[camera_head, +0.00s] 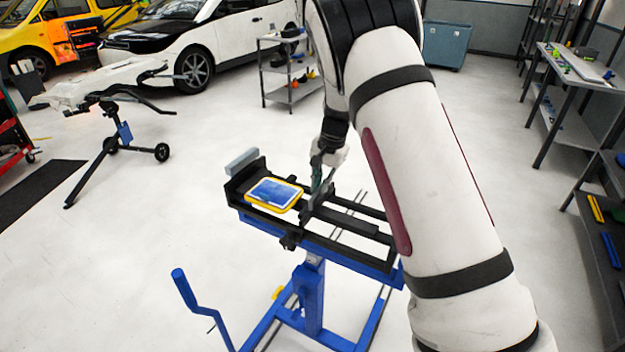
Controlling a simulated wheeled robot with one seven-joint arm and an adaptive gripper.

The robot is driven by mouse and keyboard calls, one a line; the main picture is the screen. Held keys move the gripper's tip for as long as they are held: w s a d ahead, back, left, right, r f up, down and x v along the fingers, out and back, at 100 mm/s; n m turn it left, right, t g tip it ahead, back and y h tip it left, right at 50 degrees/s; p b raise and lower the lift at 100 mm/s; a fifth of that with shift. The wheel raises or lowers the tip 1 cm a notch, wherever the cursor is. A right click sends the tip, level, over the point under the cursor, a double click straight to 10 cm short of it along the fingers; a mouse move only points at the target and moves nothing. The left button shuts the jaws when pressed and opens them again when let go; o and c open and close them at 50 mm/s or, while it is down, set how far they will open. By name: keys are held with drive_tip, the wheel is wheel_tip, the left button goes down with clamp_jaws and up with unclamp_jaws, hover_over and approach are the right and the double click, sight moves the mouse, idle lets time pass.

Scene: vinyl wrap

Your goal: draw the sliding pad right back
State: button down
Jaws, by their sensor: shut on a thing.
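A blue stand carries a black clamp bed (350,222) with long rails. The sliding pad (308,208) is a dark upright piece across the rails, just right of a yellow-edged tablet-like item (273,194) with a blue face. My gripper (319,186) reaches down from above and is shut on the sliding pad at its upper part. The fingertips are small here and partly merge with the dark pad, so the exact contact is hard to see. A fixed black end block (246,180) stands at the left end of the bed.
A grey block (241,160) sits at the bed's left end. A blue crank handle (190,298) sticks out at front left. The rails right of the pad look clear. A wheeled stand (118,140), a small shelf cart (290,80) and right-hand shelving (575,90) stand apart.

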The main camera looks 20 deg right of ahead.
drive_tip(key=s+d+p, duration=0.3)
drive_tip(key=s+d, duration=1.2)
drive_tip(key=shift+s+d, duration=0.4)
drive_tip(key=c, duration=1.7)
unclamp_jaws()
drive_tip(key=shift+d, duration=0.1)
drive_tip(key=r, duration=0.4)
drive_tip(key=s+d+r, duration=0.1)
drive_tip(key=r, duration=0.6)
drive_tip(key=shift+s+d+r, duration=0.25)
drive_tip(key=shift+s+r, duration=0.1)
drive_tip(key=shift+r, duration=0.05)
